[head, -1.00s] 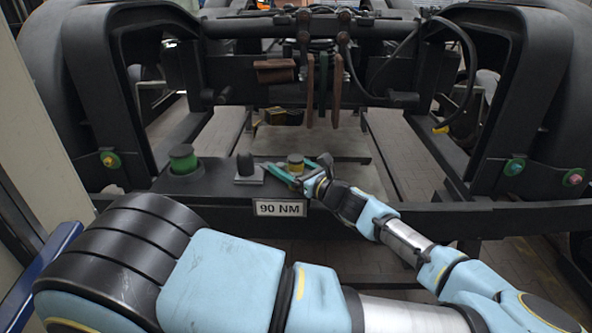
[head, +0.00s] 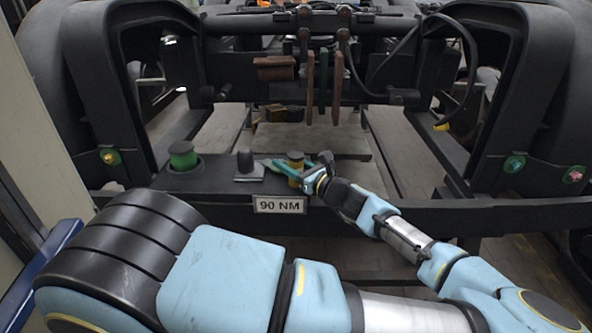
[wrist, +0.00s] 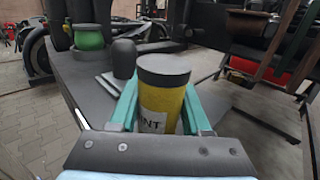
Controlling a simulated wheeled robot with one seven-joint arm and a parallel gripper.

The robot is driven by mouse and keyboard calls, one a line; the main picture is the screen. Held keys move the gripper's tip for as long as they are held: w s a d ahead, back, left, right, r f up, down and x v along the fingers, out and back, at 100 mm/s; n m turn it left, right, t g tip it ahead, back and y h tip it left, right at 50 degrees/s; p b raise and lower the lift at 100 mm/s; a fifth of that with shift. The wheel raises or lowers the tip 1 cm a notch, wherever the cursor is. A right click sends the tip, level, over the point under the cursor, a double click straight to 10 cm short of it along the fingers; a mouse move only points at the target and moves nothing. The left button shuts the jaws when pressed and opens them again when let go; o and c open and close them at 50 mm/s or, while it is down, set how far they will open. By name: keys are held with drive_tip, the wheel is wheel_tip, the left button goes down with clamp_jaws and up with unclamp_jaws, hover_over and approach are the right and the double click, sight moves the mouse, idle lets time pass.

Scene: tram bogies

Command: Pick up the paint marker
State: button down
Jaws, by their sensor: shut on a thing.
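The paint marker (head: 295,163) is a yellow cylinder with a dark grey cap, upright on the dark beam ledge above the 90 NM label. In the wrist view the marker (wrist: 162,100) fills the middle, with a white label ending in "NT". My gripper (wrist: 161,112) is shut on it, one green finger on each side of its body. In the head view my gripper (head: 288,170) reaches it from the right. The marker's lower end is hidden, so I cannot tell whether it touches the ledge.
A dark rounded knob on a grey plate (head: 248,172) stands just left of the marker. A green-banded black cylinder (head: 183,158) is farther left. The 90 NM sign (head: 279,205) is on the front edge. Reddish-brown and green straps (head: 323,88) hang behind.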

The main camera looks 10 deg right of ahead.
drive_tip(key=shift+r, duration=0.1)
wheel_tip(320, 180, up, 9)
drive_tip(key=b, duration=0.2)
drive_tip(key=w+a+r+p, duration=0.2)
drive_tip(key=w+a+p, duration=0.1)
drive_tip(key=w+p, duration=0.2)
drive_tip(key=shift+w+a, duration=0.25)
drive_tip(key=shift+w, duration=0.15)
drive_tip(key=shift+r+p, duration=0.1)
drive_tip(key=shift+p, duration=0.45)
drive_tip(key=shift+f+b, duration=1.65)
drive_tip(key=shift+f, duration=1.8)
drive_tip(key=shift+f, duration=0.3)
drive_tip(key=shift+r, duration=0.1)
